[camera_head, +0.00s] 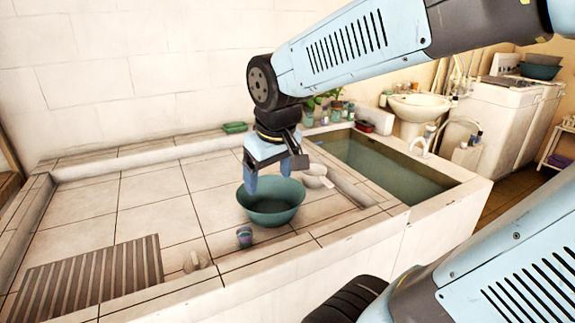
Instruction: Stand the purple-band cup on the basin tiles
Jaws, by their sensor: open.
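A small bluish-purple cup (245,237), which looks like the purple-band cup, stands on the basin tiles (150,220) just in front of a green bowl (272,209). It appears upright, though its band is too small to make out clearly. My gripper (269,181) is open and points down over the green bowl, behind and above the cup. Nothing shows between its fingers. The fingers are apart from the cup; whether a fingertip touches the bowl's rim I cannot tell.
A white dipper (315,174) lies right of the bowl, near the water-filled trough (380,165). A slatted mat (88,282) and a small beige object (194,262) are at front left. A green dish (235,127) sits on the back ledge. The left-middle tiles are clear.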

